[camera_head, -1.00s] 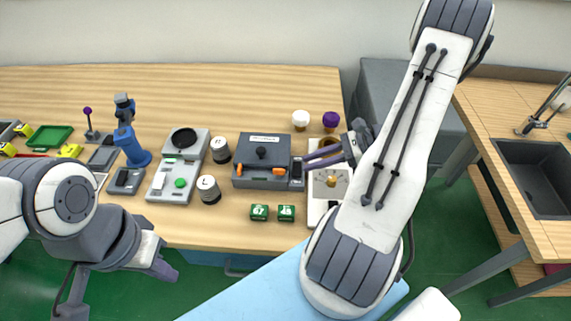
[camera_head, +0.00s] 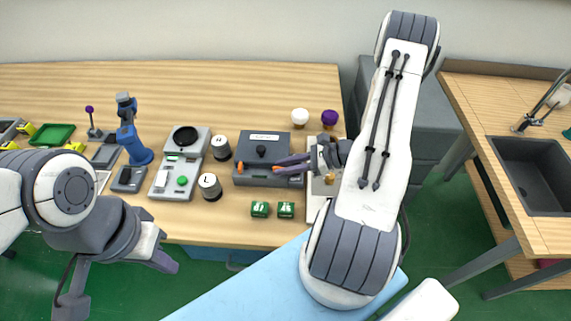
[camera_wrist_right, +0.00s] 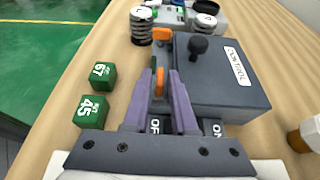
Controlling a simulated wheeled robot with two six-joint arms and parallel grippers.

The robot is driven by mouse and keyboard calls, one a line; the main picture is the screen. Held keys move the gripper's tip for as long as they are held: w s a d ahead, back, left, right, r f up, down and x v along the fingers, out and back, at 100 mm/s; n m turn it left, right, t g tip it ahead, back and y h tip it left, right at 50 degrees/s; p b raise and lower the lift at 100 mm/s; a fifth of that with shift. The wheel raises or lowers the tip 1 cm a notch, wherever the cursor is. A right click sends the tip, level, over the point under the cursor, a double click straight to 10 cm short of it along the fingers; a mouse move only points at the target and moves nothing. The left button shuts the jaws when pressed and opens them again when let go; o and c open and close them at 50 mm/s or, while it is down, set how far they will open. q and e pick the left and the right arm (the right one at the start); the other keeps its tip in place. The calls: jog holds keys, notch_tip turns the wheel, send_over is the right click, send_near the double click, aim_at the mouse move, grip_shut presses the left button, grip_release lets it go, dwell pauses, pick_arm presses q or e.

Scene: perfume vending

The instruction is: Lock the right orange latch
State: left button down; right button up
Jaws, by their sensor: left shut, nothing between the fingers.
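The dark grey control box (camera_head: 258,181) sits on the wooden table and also shows in the right wrist view (camera_wrist_right: 225,90). Its left orange latch (camera_head: 241,166) stands clear of my grippers, and it shows farther off in the wrist view (camera_wrist_right: 162,34). The right orange latch (camera_wrist_right: 159,82) lies between the purple fingers of my right gripper (camera_wrist_right: 160,90), with a small gap beside it. In the head view my right gripper (camera_head: 281,164) reaches over the box's front right and mostly hides that latch. My left gripper (camera_head: 166,255) is shut and empty, off the table's front edge.
A black knob (camera_wrist_right: 199,46) rises from the box. Two green numbered cubes (camera_head: 260,209) (camera_head: 286,210) stand in front of it. White-and-dark cylinders (camera_head: 221,147) (camera_head: 209,186) stand to its left. Purple- and white-topped items (camera_head: 329,119) (camera_head: 299,117) stand behind right.

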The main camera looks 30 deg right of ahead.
grip_shut()
